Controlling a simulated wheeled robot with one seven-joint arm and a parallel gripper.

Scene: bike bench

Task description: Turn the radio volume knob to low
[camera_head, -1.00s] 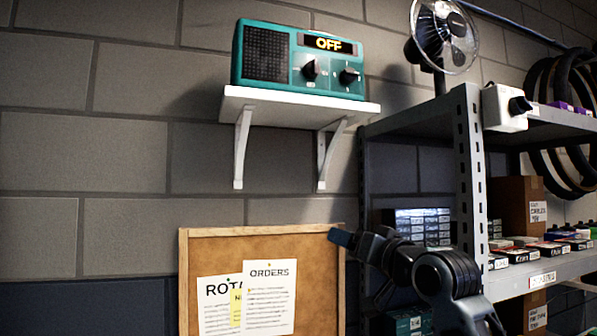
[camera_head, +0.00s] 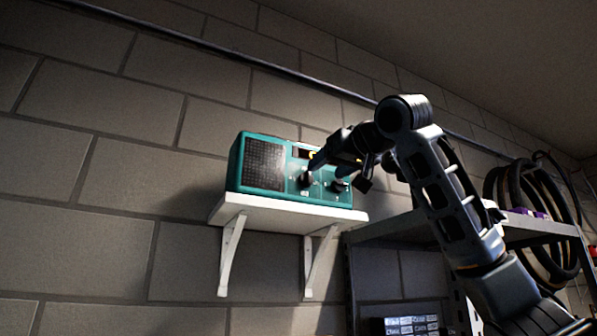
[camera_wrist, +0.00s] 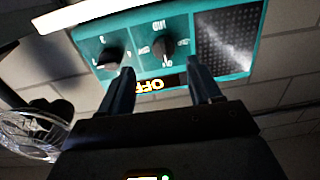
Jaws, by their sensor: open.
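The teal radio (camera_head: 264,165) stands on a white wall shelf. Its two black knobs are the one nearer the speaker (camera_wrist: 167,46), ringed by word labels, and one with digits around it (camera_wrist: 109,58). The word labels are too small to read surely, though one looks like MID. The wrist view shows the radio upside down, its display (camera_wrist: 152,86) reading OFF in part. My gripper (camera_wrist: 162,78) is open and empty, its fingers apart in front of the radio's face below the word-labelled knob in that view. In the head view my gripper (camera_head: 312,166) hides part of the display.
The white shelf (camera_head: 270,212) on two brackets holds the radio. A fan (camera_wrist: 32,132) shows at the left of the wrist view. A metal rack (camera_head: 400,228) with tires (camera_head: 535,200) stands right of the shelf. A pipe (camera_head: 220,50) runs along the brick wall.

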